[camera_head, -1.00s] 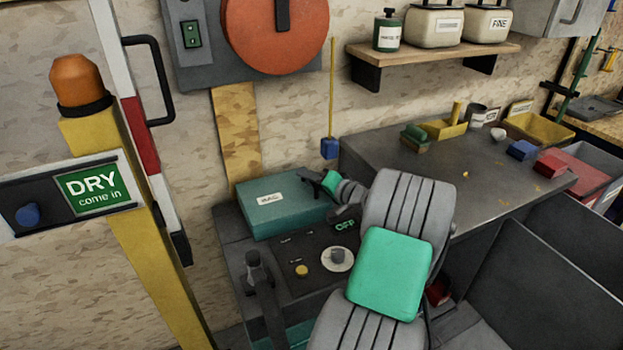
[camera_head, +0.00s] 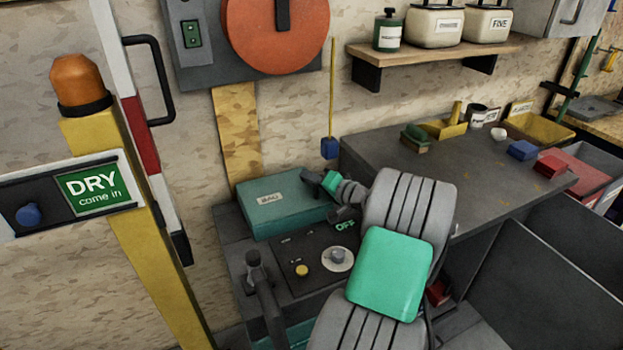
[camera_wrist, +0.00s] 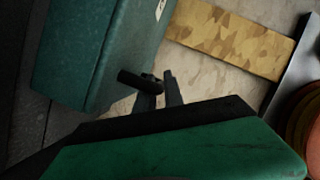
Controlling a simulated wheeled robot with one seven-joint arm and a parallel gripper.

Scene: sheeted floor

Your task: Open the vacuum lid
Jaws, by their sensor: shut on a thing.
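The vacuum's teal lid (camera_head: 290,203), with a small white label, sits on top of the grey machine in the head view. It looks closed or nearly so. In the wrist view the teal lid (camera_wrist: 100,45) fills the upper left, with a short dark bar handle (camera_wrist: 132,78) at its edge. My gripper (camera_wrist: 158,84) has its fingers at this handle and is shut on it. In the head view my gripper (camera_head: 310,177) is at the lid's right end, small and partly hidden by its own wrist. The exact grip contact is dark.
A dark panel (camera_head: 310,262) with a knob and a lit OFF sign lies in front of the lid. A dark upright handle (camera_head: 262,290) stands at its left. A grey bench (camera_head: 430,175) with small boxes is to the right. A yellow post (camera_head: 150,260) is at left.

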